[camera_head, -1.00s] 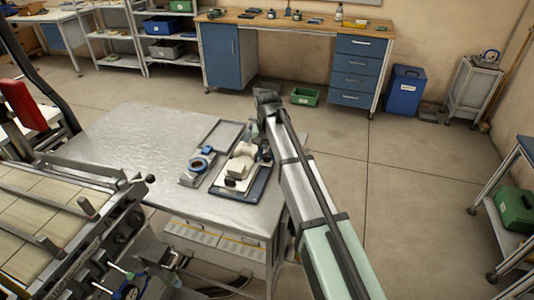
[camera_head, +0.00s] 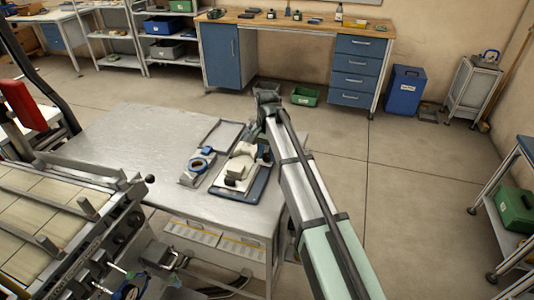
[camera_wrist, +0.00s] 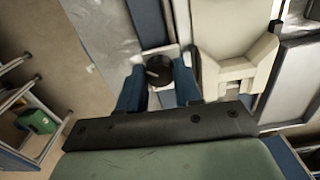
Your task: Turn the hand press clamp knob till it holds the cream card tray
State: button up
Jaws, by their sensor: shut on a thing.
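A black round knob (camera_wrist: 160,68) with a light mark on its top sits on a pale block in the wrist view. My gripper (camera_wrist: 159,88) has one blue finger on each side of it and is shut on it. A cream piece (camera_wrist: 232,38), apparently the card tray, lies just right of the knob; its notched end points toward my gripper. In the head view the cream piece (camera_head: 241,165) sits on a dark blue base (camera_head: 261,187) near the table's right edge. My arm covers the knob and fingertips there.
A grey tray (camera_head: 213,137) lies behind. The steel table (camera_head: 135,150) is bare to the left. A slatted machine (camera_head: 50,215) stands at the left front.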

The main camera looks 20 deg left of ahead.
aim_at(267, 155)
jog(key=o, duration=1)
jog(key=shift+o, duration=0.2)
jog(key=shift+r, duration=0.1)
notch_tip(267, 155, up, 14)
jog(key=shift+f, duration=0.2)
jog(key=s+d+f, duration=0.2)
jog(key=d+f, duration=1.2)
jog(key=f, duration=0.1)
jog(key=s+d+f, duration=0.3)
jog(key=d+f, duration=1.1)
jog(key=d, duration=0.1)
jog(key=s+d+f, duration=1.2)
jog(key=d, duration=0.1)
jog(key=s+f+g, duration=0.3)
jog(key=s+f, duration=0.6)
jog(key=s, duration=0.5)
jog(key=s+f+g, duration=0.3)
jog(key=s+f, duration=0.7)
jog(key=s, duration=0.4)
jog(key=shift+s+a+f+g, duration=0.3)
jog(key=shift+s+g, duration=0.1)
